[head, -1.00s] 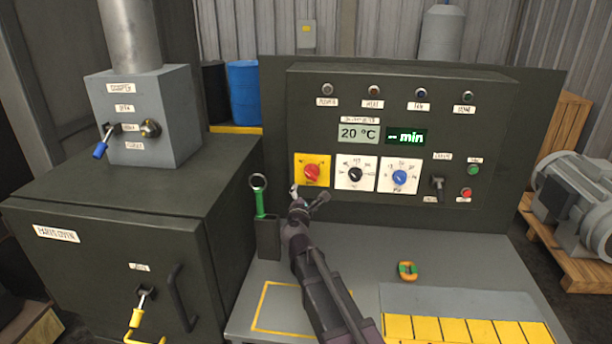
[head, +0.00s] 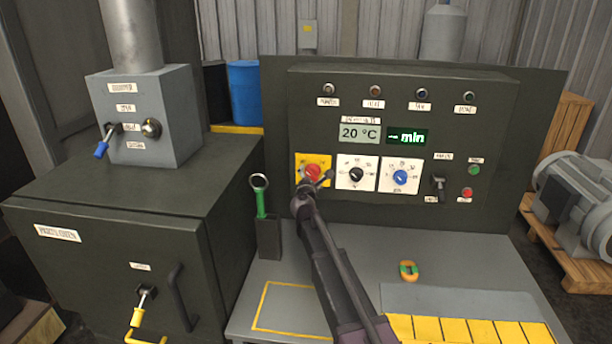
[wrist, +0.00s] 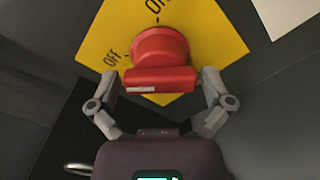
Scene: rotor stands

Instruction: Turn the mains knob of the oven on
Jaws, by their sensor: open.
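The red mains knob (head: 312,171) sits on a yellow plate (head: 299,160) at the lower left of the dark control panel. In the wrist view the knob (wrist: 162,58) fills the upper middle, with the words OFF and ON on the yellow plate around it. Its red grip bar lies level across the picture. My gripper (wrist: 160,82) is open, with one finger on each side of the bar. I cannot tell whether the fingers touch it. In the head view my gripper (head: 314,180) covers the lower part of the knob.
A white-plated black dial (head: 356,174) and a blue dial (head: 400,177) are right of the knob. A green-handled tool (head: 261,200) stands in a holder at the left. A small orange and green object (head: 408,271) lies on the bench.

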